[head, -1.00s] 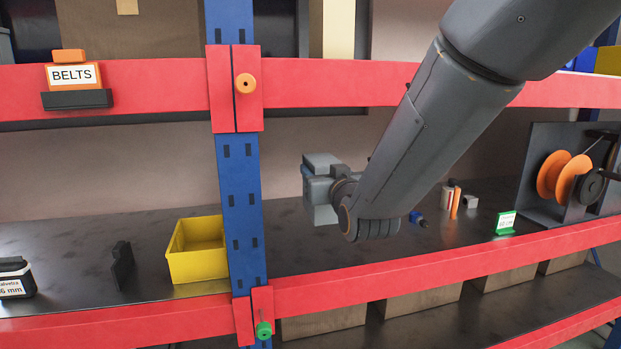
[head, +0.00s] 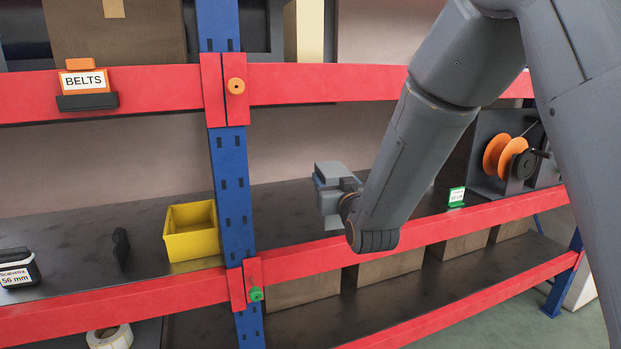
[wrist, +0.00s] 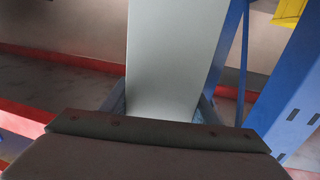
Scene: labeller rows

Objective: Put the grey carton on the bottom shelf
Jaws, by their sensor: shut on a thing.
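The grey carton (wrist: 165,55) fills the middle of the wrist view as a pale, plain-faced box. My gripper (wrist: 160,105) is shut on it, with a blue-grey finger at each side. In the head view my gripper (head: 330,192) is in front of the middle shelf, right of the blue post. It is hard to tell the carton from the gripper there. The bottom shelf (head: 400,312) is a dark board behind a red beam, below and to the right of my gripper.
Several brown boxes (head: 385,267) stand at the back of the bottom shelf, with bare board in front. The red middle beam (head: 300,257) and blue post (head: 232,190) are close to my gripper. A yellow bin (head: 192,240) stands left of the post.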

